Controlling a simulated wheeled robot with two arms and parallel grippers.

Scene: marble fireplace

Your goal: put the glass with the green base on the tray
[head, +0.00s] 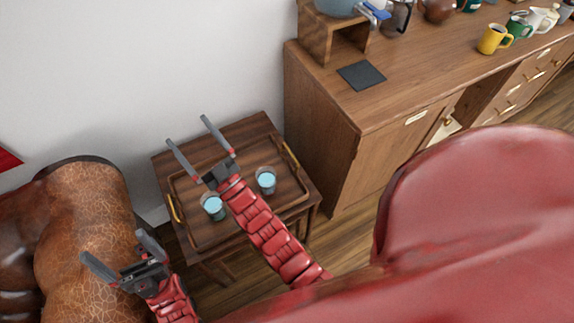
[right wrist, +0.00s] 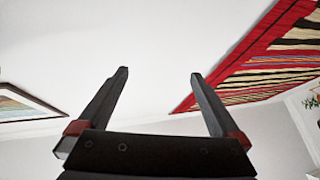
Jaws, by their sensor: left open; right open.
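A glass with a dark greenish base (head: 213,207) and light blue contents stands upright, appearing to be inside the rim of the wooden tray (head: 196,246). A second glass (head: 266,180), with a greyer base, stands to its right, also within the tray's outline. The tray lies on a small dark wooden table and has brass handles. My right gripper (head: 187,131) is open and empty above the table's far left part; its forearm passes between the glasses in the picture. In the right wrist view its fingers (right wrist: 158,75) are apart with nothing between. My left gripper (head: 111,247) is open and empty, left of the table.
A brown leather seat (head: 85,205) stands left of the table. A wooden cabinet (head: 375,150) stands right of it, bearing mugs, a yellow mug (head: 494,39) and a dark square mat (head: 361,76). A white wall (head: 130,70) is behind the table.

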